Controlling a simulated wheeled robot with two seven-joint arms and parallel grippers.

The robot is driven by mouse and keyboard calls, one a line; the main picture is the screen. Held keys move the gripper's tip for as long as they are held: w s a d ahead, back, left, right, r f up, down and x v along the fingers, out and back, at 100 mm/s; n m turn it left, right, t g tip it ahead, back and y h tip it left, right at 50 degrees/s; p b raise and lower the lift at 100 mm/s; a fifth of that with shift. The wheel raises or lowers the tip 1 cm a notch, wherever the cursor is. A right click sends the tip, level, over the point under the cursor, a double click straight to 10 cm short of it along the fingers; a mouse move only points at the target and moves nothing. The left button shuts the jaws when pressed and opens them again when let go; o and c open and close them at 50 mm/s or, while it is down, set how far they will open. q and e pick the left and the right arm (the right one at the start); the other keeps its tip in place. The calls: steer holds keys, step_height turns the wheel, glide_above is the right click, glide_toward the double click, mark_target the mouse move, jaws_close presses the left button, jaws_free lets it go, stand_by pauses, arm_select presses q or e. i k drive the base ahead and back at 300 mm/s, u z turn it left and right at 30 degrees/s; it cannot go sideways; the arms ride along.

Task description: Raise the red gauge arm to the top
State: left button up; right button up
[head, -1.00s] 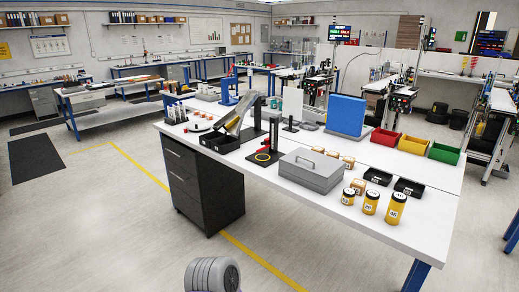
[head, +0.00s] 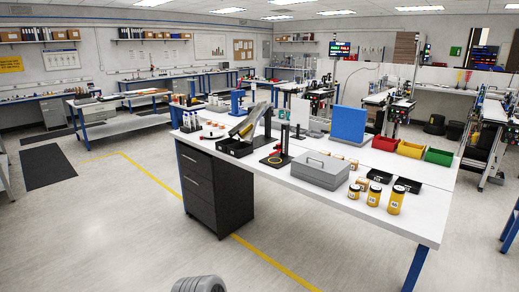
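A black upright stand (head: 284,142) is on the white workbench (head: 330,190). A small red part (head: 276,150) sits low on it, above a base with a yellow ring (head: 275,160); it looks like the gauge arm, but it is too small to tell its exact angle. Another small red item (head: 208,137) lies further left on the bench.
A grey lidded box (head: 320,172), yellow jars (head: 374,195) and black trays (head: 408,186) are right of the stand. A black bin with a tilted chute (head: 236,148) is left of it. A blue panel (head: 347,125) stands behind. Floor in front is clear.

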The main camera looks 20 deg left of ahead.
mark_target(277, 147)
steer(key=u, duration=1)
steer(key=i, duration=1.1)
steer(key=u, duration=0.65)
steer(key=i, duration=1.65)
steer(key=z, duration=0.75)
